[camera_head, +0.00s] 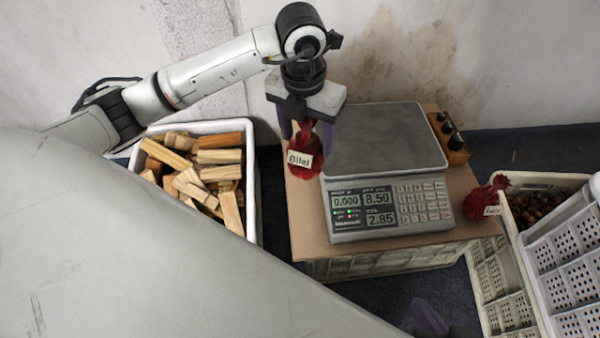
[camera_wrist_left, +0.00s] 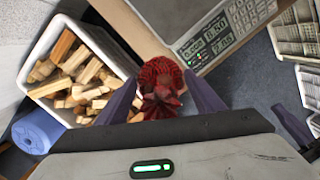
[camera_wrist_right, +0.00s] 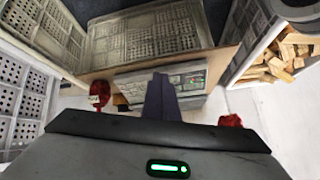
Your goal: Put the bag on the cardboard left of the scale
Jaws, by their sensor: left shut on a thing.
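A red mesh bag (camera_head: 304,163) with a label reading "Bilal" hangs from my left gripper (camera_head: 305,127). The gripper points down and is shut on the bag's gathered top. In the head view the bag is over the cardboard strip (camera_head: 306,225) left of the scale (camera_head: 384,140); I cannot tell whether it touches. The left wrist view shows the bag (camera_wrist_left: 160,82) between the purple fingers, beside the scale (camera_wrist_left: 215,42). My right gripper (camera_head: 430,318) shows only as a purple tip at the bottom; in the right wrist view its fingers (camera_wrist_right: 162,97) are together and empty.
A second red bag (camera_head: 485,200) lies at the cardboard's right edge. A white crate of wood blocks (camera_head: 254,190) stands left. A wooden box with black knobs (camera_head: 452,140) is behind the scale's right side. Crates (camera_head: 570,265), one holding chestnuts (camera_head: 538,207), stand right.

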